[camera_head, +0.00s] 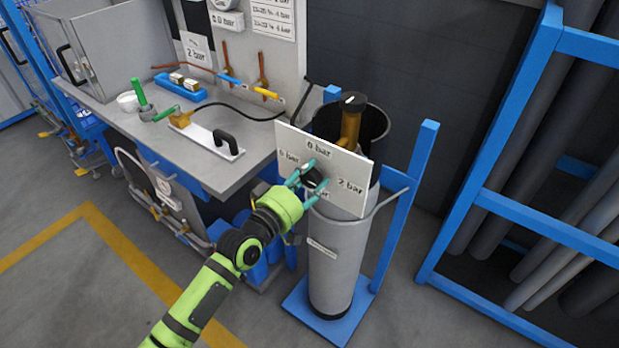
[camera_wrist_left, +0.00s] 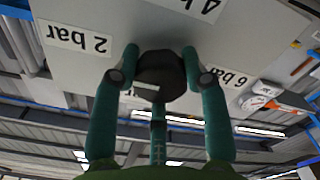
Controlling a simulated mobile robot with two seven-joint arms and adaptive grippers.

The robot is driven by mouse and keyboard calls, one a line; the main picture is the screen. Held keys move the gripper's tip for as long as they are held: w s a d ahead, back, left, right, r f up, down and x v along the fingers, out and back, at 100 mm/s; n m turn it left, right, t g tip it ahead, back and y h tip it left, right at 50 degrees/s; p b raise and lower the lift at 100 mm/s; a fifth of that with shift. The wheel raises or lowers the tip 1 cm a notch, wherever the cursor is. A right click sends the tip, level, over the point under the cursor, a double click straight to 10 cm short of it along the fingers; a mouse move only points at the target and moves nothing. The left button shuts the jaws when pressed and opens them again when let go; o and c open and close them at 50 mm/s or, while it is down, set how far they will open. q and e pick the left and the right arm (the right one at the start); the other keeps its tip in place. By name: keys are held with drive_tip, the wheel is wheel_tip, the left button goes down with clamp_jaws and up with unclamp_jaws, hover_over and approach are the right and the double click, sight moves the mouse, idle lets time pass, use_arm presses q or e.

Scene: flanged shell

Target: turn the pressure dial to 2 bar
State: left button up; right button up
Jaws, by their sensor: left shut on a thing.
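The pressure dial (camera_head: 313,177) is a dark knob on a white plate (camera_head: 345,198) fixed to the grey cylinder. In the head view the plate reads 0 bar at top, 2 bar (camera_head: 351,187) at right and 6 bar at left; the bottom label is mostly covered by the fingers. My left gripper (camera_head: 308,180) is shut on the dial, with a teal finger on either side. In the upside-down left wrist view the dial (camera_wrist_left: 160,76) sits between the fingertips. A pale mark shows low on it, on the side away from 4 bar. My right gripper is out of view.
The grey cylinder (camera_head: 335,262) stands on a blue stand (camera_head: 335,312). A workbench (camera_head: 190,150) with tools and a black-handled plate (camera_head: 215,138) is at left. A blue rack (camera_head: 517,208) of grey pipes is at right. Floor in front is open.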

use_arm(q)
drive_tip(key=shift+f, duration=0.1)
drive_tip(key=o, duration=1.2)
drive_tip(key=shift+c, duration=0.2)
drive_tip(key=v, duration=1.2)
